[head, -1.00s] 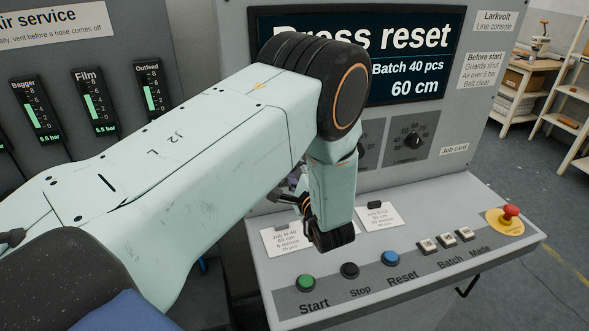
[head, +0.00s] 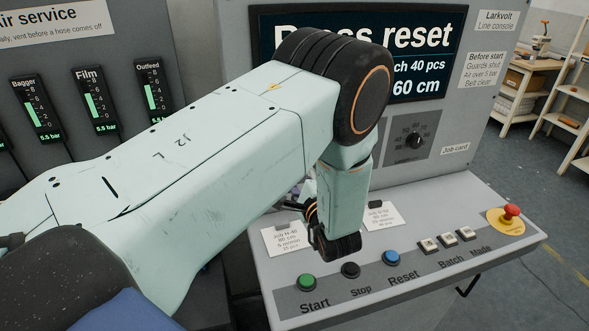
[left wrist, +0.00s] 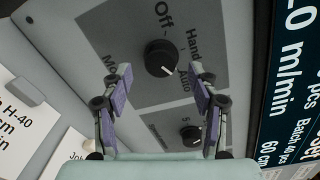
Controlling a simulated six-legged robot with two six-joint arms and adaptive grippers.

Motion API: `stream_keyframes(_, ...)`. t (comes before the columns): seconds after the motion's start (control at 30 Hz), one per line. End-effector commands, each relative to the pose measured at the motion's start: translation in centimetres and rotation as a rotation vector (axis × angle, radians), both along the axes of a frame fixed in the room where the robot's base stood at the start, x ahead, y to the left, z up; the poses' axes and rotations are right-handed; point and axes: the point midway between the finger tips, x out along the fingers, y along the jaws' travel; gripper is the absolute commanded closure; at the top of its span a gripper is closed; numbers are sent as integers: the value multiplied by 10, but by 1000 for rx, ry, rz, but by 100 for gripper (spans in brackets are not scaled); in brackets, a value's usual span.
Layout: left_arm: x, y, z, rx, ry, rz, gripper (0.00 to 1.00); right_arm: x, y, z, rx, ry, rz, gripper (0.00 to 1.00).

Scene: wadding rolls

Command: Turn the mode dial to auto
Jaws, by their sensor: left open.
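The mode dial (left wrist: 160,58) is a round black knob on a dark grey plate, in the upper middle of the left wrist view. Off, Hand and Auto are printed around it. Its white mark points down-right in that view, towards the Auto label (left wrist: 186,82). My left gripper (left wrist: 160,80) is open and empty. Its two fingers stand on either side, just below the knob in that view, and seem clear of it. In the head view my left arm hides the mode dial, and only a small part of the left gripper (head: 311,211) shows. My right gripper is not in view.
A second black dial (left wrist: 190,135) sits below, between the fingers.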

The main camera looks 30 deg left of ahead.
Motion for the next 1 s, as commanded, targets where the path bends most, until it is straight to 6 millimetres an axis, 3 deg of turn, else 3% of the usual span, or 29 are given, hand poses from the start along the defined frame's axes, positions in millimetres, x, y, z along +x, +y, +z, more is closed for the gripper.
stream_keyframes(0.1,-12,-17,1,2,2,-6,40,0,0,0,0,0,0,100)
stream_keyframes(0.33,-28,-36,2,0,1,-1,40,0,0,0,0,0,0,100)
stream_keyframes(1.0,-32,-39,2,0,0,1,40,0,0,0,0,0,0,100)
